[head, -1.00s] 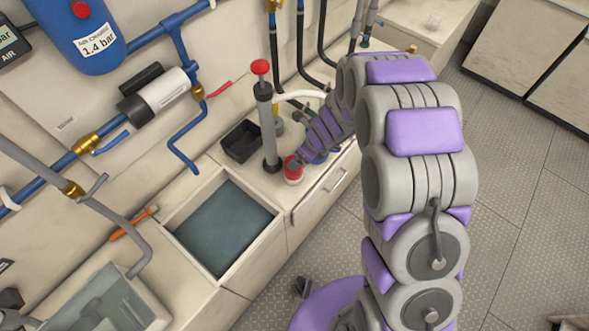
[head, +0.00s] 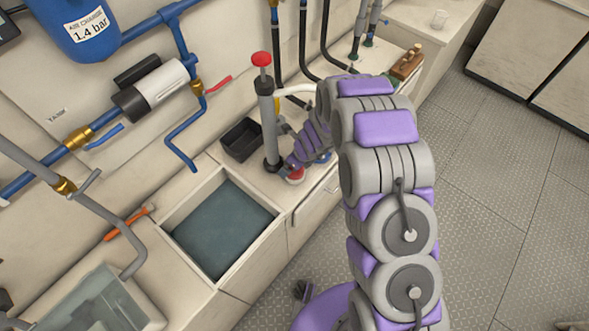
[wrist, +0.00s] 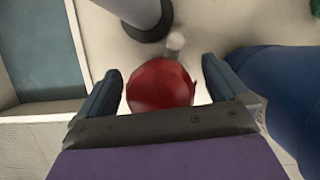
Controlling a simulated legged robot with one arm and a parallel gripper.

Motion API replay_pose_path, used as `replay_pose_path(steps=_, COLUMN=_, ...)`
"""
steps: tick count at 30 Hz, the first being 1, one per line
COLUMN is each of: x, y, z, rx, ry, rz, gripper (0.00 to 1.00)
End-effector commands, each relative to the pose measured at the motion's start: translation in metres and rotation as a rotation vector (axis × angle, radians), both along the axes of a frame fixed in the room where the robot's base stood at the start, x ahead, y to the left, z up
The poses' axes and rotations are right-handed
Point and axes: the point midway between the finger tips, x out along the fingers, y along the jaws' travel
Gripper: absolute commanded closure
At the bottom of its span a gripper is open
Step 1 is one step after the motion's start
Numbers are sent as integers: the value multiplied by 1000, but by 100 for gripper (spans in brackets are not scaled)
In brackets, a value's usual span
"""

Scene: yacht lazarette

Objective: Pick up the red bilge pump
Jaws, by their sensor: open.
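The red bilge pump (wrist: 160,84) looks round and red from above in the wrist view, with a small pale stub at its far side. In the head view it shows as a small red and white body (head: 295,176) on the counter, partly hidden by my arm. My gripper (wrist: 162,80) is open. Its two dark fingers stand at the left and right of the red pump, with gaps still visible. The pump's lower part is hidden by the gripper's palm edge in the wrist view.
A tall grey hand pump (head: 268,125) with a red knob stands close behind. A blue object (wrist: 268,95) is close on the right. A black bin (head: 242,140) and an open water-filled well (head: 222,228) lie to the left. Hoses rise behind.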

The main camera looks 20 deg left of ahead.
Motion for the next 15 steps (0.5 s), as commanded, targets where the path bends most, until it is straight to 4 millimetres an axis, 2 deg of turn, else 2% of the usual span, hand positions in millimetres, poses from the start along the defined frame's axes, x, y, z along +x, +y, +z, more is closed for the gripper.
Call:
replay_pose_path(steps=6, x=0, y=0, z=0, rx=1, ry=1, rz=-1, gripper=2)
replay_pose_path(steps=15, x=0, y=-1, z=0, rx=0, ry=1, rz=-1, gripper=31)
